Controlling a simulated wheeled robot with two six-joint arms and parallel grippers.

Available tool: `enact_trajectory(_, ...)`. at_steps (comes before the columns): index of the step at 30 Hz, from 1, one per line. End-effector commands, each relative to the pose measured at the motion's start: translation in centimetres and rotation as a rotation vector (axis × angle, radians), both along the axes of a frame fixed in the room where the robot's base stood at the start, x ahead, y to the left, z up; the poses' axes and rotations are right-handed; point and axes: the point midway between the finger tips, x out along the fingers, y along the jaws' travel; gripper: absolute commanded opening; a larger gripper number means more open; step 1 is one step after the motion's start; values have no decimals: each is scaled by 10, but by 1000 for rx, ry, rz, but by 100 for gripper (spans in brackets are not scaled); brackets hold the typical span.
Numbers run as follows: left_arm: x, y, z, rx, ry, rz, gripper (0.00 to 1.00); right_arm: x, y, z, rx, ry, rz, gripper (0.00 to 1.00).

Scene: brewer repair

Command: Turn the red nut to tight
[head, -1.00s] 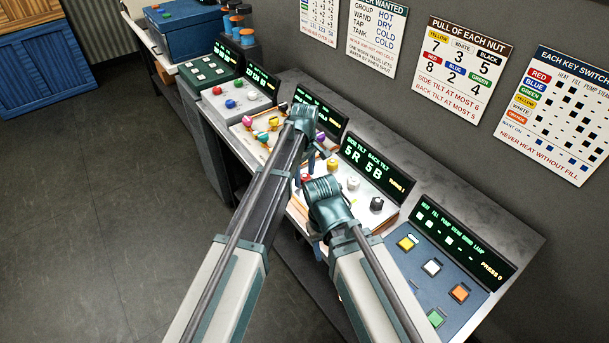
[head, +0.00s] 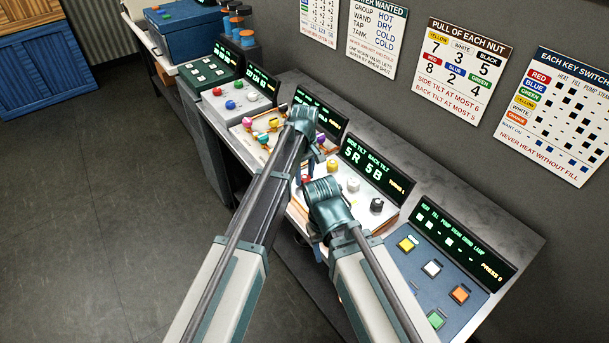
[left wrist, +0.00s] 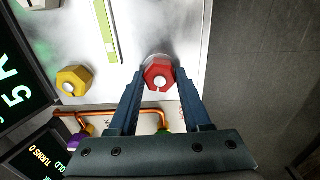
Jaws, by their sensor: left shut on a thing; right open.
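The red nut (left wrist: 159,75) is a hexagon with a pale centre, on the light panel. It sits between the two fingertips of my left gripper (left wrist: 160,82) in the left wrist view, and the gripper is shut on it. In the head view, my left gripper (head: 316,163) reaches down to the tilt panel, and the red nut (head: 307,180) shows only as a small patch beside my right wrist. My right gripper (head: 316,248) is open and low at the panel's front, mostly hidden by its own arm. The tilt display (head: 366,170) reads 5R 5B.
A yellow nut (left wrist: 74,80) and a green level strip (left wrist: 106,30) are close by. White (head: 353,184) and black (head: 376,205) nuts stand to the right. A copper pipe (left wrist: 110,113) runs near my fingers. A key panel (head: 440,275) lies at the right.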

Motion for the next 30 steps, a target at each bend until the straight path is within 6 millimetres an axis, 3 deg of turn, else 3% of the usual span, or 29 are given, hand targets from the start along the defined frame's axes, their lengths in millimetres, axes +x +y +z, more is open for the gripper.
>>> enact_trajectory(30,0,0,0,0,0,-960,0,0,0,0,0,0,0,50)
